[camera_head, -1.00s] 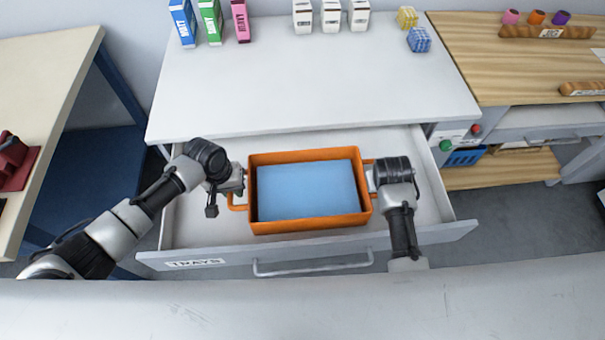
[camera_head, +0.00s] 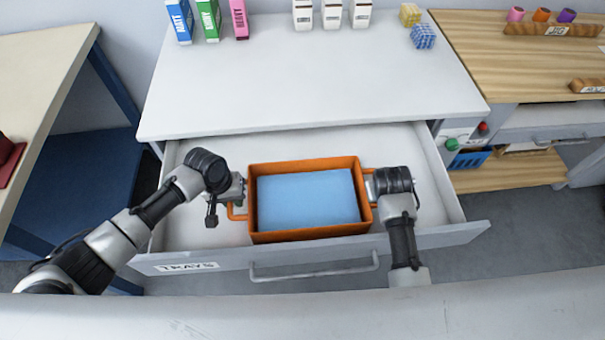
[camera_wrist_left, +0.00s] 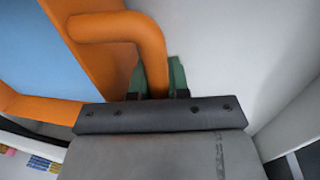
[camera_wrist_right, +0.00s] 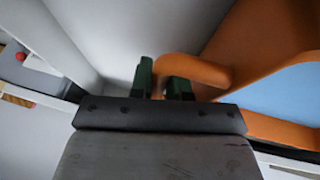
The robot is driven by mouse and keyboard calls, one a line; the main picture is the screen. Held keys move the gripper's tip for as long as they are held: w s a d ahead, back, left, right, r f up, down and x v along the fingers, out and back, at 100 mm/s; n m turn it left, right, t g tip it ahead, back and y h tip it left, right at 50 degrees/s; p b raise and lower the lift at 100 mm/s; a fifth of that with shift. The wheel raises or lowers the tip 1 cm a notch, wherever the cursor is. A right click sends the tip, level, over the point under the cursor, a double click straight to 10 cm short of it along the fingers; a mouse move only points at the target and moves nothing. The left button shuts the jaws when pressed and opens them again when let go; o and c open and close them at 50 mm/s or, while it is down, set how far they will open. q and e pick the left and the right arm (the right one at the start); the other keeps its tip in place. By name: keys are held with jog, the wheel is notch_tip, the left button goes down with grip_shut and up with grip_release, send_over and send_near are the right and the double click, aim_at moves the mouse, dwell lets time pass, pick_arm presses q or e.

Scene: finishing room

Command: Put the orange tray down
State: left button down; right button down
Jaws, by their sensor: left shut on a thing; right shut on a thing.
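The orange tray (camera_head: 310,236) has a light blue floor or content (camera_head: 308,198). In the head view it is over or in the open drawer labelled TRAYS (camera_head: 430,180); I cannot tell whether it touches the drawer floor. My left gripper (camera_head: 238,192) is shut on the tray's left handle, which shows in the left wrist view (camera_wrist_left: 125,28). My right gripper (camera_head: 371,187) is shut on the right handle, which shows in the right wrist view (camera_wrist_right: 190,68). The tray looks about level.
The white tabletop (camera_head: 310,85) is behind the drawer, with several cartons (camera_head: 209,18) and two patterned cubes (camera_head: 422,36) at its back. The drawer front (camera_head: 420,240) with its handle is nearest me. Drawer floor is free on both sides of the tray.

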pick_arm(q)
jog(key=shift+f, duration=0.4)
pick_arm(e)
jog(key=shift+f, duration=0.4)
pick_arm(q)
jog(key=c, duration=1.1)
grip_release()
pick_arm(e)
jog(key=c, duration=1.1)
grip_release()
pick_arm(q)
jog(key=shift+r, duration=0.1)
pick_arm(e)
jog(key=shift+r, duration=0.2)
pick_arm(q)
notch_tip(320, 180, up, 12)
jog(key=a, duration=0.2)
pick_arm(e)
jog(key=v, duration=1.1)
jog(key=shift+s+r, duration=0.25)
pick_arm(q)
jog(key=shift+s+a+f, duration=0.1)
jog(key=shift+f, duration=0.1)
pick_arm(e)
jog(key=shift+a, duration=0.1)
